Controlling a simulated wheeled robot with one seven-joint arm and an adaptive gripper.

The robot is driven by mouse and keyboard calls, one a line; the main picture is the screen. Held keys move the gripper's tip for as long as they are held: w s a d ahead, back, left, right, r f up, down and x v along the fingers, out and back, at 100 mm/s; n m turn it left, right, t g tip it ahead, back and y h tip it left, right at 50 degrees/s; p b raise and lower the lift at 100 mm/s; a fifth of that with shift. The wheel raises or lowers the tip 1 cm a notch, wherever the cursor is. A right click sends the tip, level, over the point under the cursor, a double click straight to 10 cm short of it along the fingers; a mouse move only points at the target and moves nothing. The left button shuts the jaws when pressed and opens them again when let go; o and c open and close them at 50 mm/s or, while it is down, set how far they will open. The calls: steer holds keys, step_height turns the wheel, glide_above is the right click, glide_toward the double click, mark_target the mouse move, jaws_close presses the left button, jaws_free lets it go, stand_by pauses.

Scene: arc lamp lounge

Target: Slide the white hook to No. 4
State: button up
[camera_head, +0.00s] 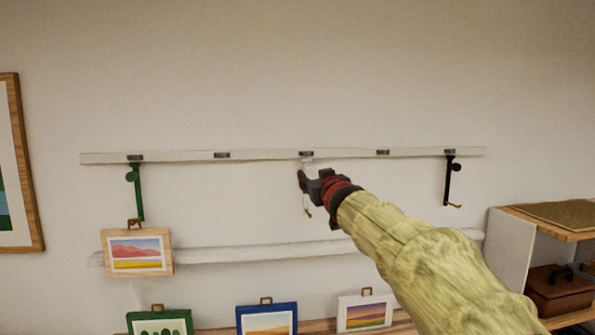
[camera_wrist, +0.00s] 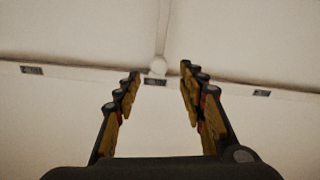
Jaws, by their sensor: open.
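The white hook (camera_head: 307,164) hangs from the white wall rail (camera_head: 265,155) by the middle label plate, mostly hidden behind my gripper (camera_head: 304,180); its brass tip (camera_head: 309,212) shows below.
A green hook (camera_head: 136,190) at the rail's left holds a wood-framed picture (camera_head: 137,252). A black hook (camera_head: 451,182) hangs empty at the right. Below are a white ledge (camera_head: 240,254) and several small framed pictures. A shelf unit (camera_head: 512,245) stands at lower right.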

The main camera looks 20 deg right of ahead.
mark_target(309, 172)
steer(key=p+x, duration=0.1)
steer(key=x, duration=0.6)
steer(key=shift+w+d, duration=0.1)
steer(key=shift+w, duration=0.25)
steer(key=shift+c, duration=0.8)
jaws_close()
